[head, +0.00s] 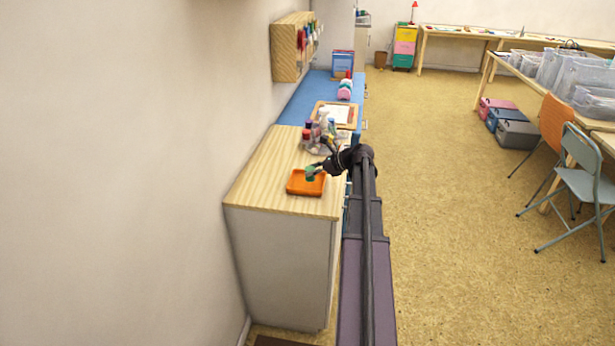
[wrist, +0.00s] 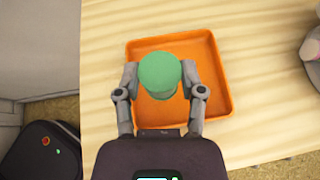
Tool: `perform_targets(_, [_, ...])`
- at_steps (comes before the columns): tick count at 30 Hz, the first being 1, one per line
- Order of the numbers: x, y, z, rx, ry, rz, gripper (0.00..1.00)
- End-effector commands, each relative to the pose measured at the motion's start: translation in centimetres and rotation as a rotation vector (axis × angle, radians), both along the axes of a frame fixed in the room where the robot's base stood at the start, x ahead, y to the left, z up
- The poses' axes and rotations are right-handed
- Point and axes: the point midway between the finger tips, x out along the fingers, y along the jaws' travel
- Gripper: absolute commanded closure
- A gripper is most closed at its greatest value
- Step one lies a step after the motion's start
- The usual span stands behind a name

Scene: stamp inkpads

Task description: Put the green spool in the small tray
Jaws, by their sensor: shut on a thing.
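The green spool (wrist: 160,73) is held between the two fingers of my gripper (wrist: 160,82), seen end-on in the wrist view. In the head view the spool (head: 310,172) shows small at the end of my gripper (head: 314,171). The small tray (wrist: 218,98) is orange and square with a low rim, and it lies on the wooden cabinet top. The spool is over the tray's inside in the wrist view; whether it touches the tray floor I cannot tell. The tray (head: 305,190) also shows in the head view, partly behind the spool.
The wooden cabinet top (head: 262,180) is clear around the tray's left and front. Several spools or bottles (head: 318,132) stand in a cluster behind it. A framed white sheet (head: 336,112) lies farther back. A wall rack (head: 287,50) hangs at the left.

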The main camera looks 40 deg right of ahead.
Motion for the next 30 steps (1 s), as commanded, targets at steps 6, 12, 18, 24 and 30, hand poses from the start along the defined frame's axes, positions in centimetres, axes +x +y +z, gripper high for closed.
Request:
perform_targets(6, [1.9, -0.6, -0.2, 0.000, 0.000, 0.000, 0.81])
perform_targets(12, [2.5, -0.7, -2.0, 0.000, 0.000, -0.001, 0.81])
perform_targets(18, [2.5, -0.7, -3.5, 0.000, 0.000, -0.001, 0.81])
perform_targets(24, [2.5, -0.7, -3.8, 0.000, 0.000, -0.001, 0.81])
perform_targets(30, [2.5, -0.7, -3.7, 0.000, 0.000, -0.001, 0.81])
